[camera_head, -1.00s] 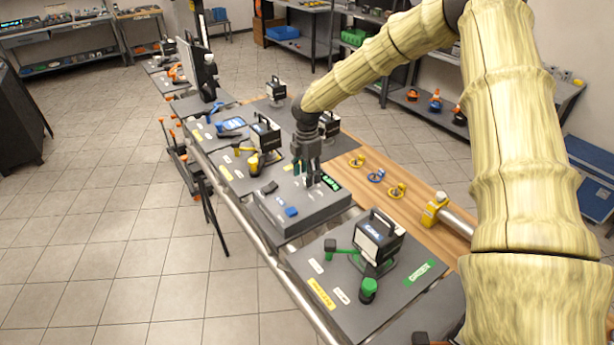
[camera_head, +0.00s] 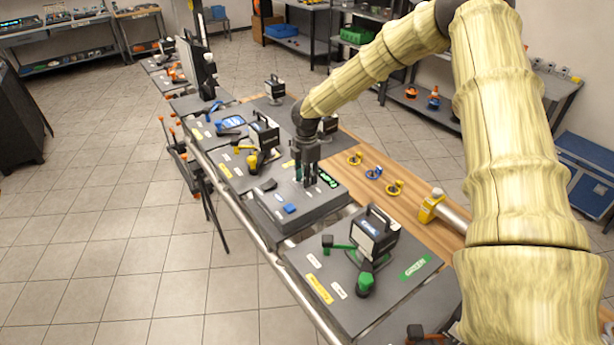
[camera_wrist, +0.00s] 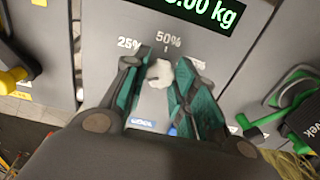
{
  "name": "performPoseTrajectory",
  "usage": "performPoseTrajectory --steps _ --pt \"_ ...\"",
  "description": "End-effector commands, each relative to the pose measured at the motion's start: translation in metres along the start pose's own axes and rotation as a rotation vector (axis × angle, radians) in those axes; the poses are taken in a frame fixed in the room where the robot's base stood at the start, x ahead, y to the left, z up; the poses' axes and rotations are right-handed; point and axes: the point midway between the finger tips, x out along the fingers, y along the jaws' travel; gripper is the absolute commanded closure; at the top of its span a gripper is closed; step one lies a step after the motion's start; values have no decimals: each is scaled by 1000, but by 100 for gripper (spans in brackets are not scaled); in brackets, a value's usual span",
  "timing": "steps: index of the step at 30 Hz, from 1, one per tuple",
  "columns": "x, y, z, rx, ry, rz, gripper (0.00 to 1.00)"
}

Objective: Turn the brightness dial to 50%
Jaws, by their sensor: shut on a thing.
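The brightness dial (camera_wrist: 160,73) shows in the wrist view as a pale knob on a grey panel, just below the "50%" mark (camera_wrist: 168,39). The "25%" mark (camera_wrist: 129,43) is to its left, and another mark on the right is partly covered by a finger. My gripper (camera_wrist: 166,76) has its teal-padded fingers on both sides of the knob, shut on it. Its exact pointing direction is hard to tell. In the head view my gripper (camera_head: 309,184) points down onto the grey console (camera_head: 283,227), and the dial is hidden there.
A green kg display (camera_wrist: 200,8) is beyond the dial. A blue button (camera_head: 290,208) sits on the console. A plate with a black-and-white box (camera_head: 375,236) and green handles is in front; a yellow-handled unit (camera_head: 262,135) is behind. Rings lie on the wooden strip (camera_head: 410,202).

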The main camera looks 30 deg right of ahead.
Motion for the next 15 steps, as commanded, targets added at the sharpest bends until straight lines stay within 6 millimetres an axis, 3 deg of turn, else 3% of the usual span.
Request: performPoseTrajectory --steps 15 --pt "4 -2 0 119 -1 -4 97"
